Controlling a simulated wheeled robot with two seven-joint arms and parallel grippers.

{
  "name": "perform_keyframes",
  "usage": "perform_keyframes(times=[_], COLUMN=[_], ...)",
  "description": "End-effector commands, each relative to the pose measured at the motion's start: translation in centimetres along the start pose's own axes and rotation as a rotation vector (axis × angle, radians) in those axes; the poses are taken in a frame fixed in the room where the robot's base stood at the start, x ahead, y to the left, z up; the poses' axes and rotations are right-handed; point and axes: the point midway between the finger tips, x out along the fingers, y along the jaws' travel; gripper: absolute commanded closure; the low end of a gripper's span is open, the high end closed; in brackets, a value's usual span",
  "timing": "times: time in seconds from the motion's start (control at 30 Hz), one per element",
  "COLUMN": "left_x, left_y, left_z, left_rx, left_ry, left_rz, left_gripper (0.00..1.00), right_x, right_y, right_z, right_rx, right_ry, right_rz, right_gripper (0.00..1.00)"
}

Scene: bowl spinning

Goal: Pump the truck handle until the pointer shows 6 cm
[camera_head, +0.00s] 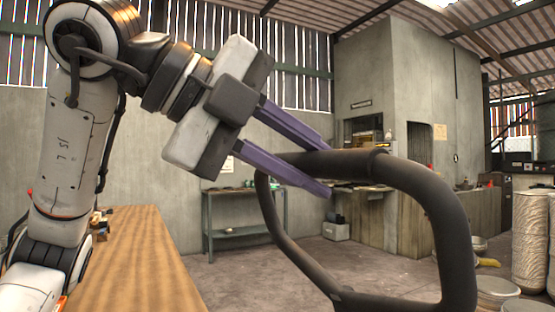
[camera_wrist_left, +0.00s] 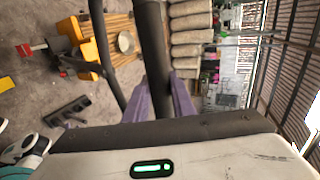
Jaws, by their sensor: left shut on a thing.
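The truck handle (camera_head: 455,220) is a thick dark grey loop at the centre right of the head view. My left gripper (camera_head: 328,168) has its two purple fingers on either side of the handle's top bar, near its left end, and is shut on it. In the left wrist view, the handle's dark bar (camera_wrist_left: 154,50) runs up the picture from between the purple fingers. The pointer and its scale do not show in either view. My right gripper is not in view.
A wooden table (camera_head: 140,255) stands at the lower left under my left arm. A green metal bench (camera_head: 245,231) stands by the back wall. Pale ribbed drums (camera_head: 530,240) stand at the far right. A yellow object (camera_wrist_left: 80,45) shows in the left wrist view.

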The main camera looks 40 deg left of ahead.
Motion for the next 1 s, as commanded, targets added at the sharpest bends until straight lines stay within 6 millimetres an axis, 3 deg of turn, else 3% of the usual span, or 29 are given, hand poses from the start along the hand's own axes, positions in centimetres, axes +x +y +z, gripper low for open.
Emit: perform_keyframes(times=[0.03, 0.47, 1.0], left_x=[0.0, 0.8, 8.1], left_y=[-0.8, -1.6, -7.9], left_z=[0.1, 0.2, 0.2], left_rx=[-0.003, -0.005, -0.004], left_ry=[-0.002, -0.004, -0.002], left_rz=[-0.01, -0.013, -0.009], left_gripper=[0.92, 0.92, 0.91], right_x=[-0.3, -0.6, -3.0], right_y=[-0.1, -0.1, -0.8], right_z=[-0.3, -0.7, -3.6], right_rx=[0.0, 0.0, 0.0], right_ry=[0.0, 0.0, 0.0], right_rz=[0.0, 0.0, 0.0], right_gripper=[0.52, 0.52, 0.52])
